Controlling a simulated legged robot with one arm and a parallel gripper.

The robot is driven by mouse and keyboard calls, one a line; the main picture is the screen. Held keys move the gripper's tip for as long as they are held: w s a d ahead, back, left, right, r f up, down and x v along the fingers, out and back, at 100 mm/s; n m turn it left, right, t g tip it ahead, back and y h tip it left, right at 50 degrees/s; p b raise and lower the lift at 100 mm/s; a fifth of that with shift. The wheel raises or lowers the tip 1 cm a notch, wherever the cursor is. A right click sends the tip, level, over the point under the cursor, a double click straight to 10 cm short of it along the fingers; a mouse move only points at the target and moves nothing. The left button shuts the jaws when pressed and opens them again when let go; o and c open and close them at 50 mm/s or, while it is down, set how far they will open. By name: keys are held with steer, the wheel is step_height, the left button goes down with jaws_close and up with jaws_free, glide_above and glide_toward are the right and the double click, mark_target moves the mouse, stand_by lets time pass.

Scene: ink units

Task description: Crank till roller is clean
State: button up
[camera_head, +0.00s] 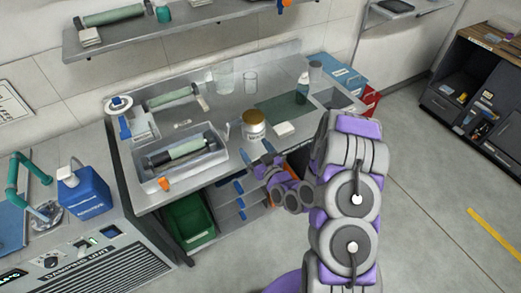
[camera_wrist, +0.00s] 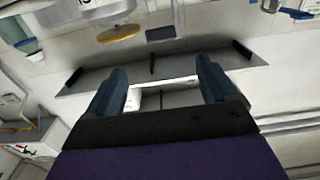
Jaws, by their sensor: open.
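A roller (camera_head: 186,148) with a pale green middle and dark ends lies in a grey metal tray (camera_head: 219,158) on the steel bench. A small orange piece (camera_head: 164,183) is at the tray's front edge; I cannot tell whether it is a crank handle. My gripper (camera_head: 262,161) is at the bench's front edge, right of the tray and apart from it. In the wrist view my gripper (camera_wrist: 160,80) has its two dark blue fingers spread, with nothing held between them. The wrist view is tilted and shows no roller that I can make out.
A jar with a brown lid (camera_head: 253,128) and a white block (camera_head: 284,130) stand near my gripper. A second roller (camera_head: 172,98) lies behind the tray. A green bin (camera_head: 189,222) is under the bench. The floor at the right is clear.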

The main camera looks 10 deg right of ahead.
steer(key=shift+p+v, duration=1.45)
steer(key=shift+v, duration=0.35)
